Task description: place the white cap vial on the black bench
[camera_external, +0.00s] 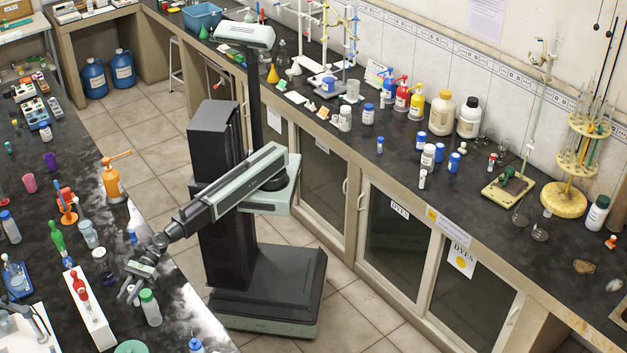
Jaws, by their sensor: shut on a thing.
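My gripper (130,291) is at the end of my arm, low over the black bench (70,173) at the left. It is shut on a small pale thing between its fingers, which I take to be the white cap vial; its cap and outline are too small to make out. I cannot tell whether it touches the bench top.
A white rack with a red-topped item (90,312) lies just left of my gripper. An orange pump bottle (112,183) and a green dropper bottle (58,238) stand further back. The right-hand bench (330,150) carries many bottles and glassware. Dark bench between the items is narrow here.

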